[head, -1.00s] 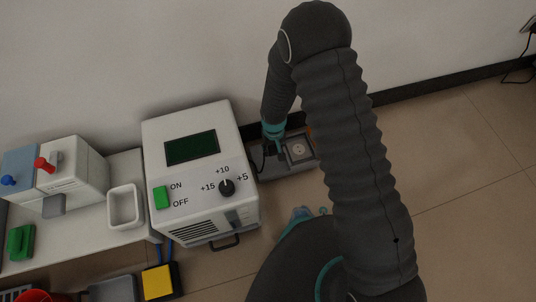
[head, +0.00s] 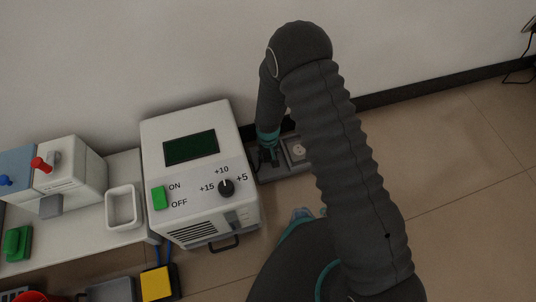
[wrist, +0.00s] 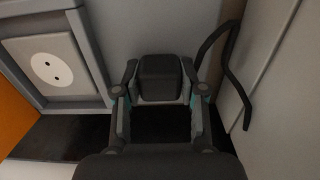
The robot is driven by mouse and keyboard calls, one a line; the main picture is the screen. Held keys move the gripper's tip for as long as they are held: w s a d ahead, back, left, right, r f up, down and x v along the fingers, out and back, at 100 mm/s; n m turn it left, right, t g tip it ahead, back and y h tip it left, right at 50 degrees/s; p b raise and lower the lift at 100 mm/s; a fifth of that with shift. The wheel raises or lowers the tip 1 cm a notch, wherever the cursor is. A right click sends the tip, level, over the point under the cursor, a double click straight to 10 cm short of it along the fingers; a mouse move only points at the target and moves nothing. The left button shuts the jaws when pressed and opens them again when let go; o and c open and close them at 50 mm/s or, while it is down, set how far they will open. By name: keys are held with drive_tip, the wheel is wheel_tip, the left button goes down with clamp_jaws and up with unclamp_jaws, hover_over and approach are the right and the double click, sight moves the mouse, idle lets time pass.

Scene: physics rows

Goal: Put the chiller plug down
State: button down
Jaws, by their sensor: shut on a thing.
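The chiller plug (wrist: 160,78) is a dark block between my fingertips in the wrist view. My gripper (wrist: 160,90) is shut on it. In the head view my gripper (head: 268,157) points down over the left part of a grey tray (head: 287,174) on the floor, just right of the chiller (head: 200,170). A round pale socket (head: 298,149) is in the tray's right part; it also shows in the wrist view (wrist: 50,68), apart from the plug. A black cable (wrist: 226,62) bends beside the plug. I cannot tell whether the plug touches the tray floor.
The white chiller stands close on the left, with a green switch (head: 159,198) and a knob (head: 226,188). The wall is close behind. A bench (head: 80,235) with a white dish (head: 123,207) is further left. Tiled floor (head: 450,170) is clear on the right.

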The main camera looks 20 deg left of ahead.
sight(268, 154)
drive_tip(key=shift+f+b, duration=0.3)
drive_tip(key=shift+f, duration=0.1)
drive_tip(key=c, duration=0.7)
unclamp_jaws()
drive_tip(key=shift+o, duration=0.2)
drive_tip(key=shift+r+p, duration=0.55)
wheel_tip(268, 154, up, 12)
drive_tip(key=p, duration=0.1)
drive_tip(key=shift+p, duration=0.35)
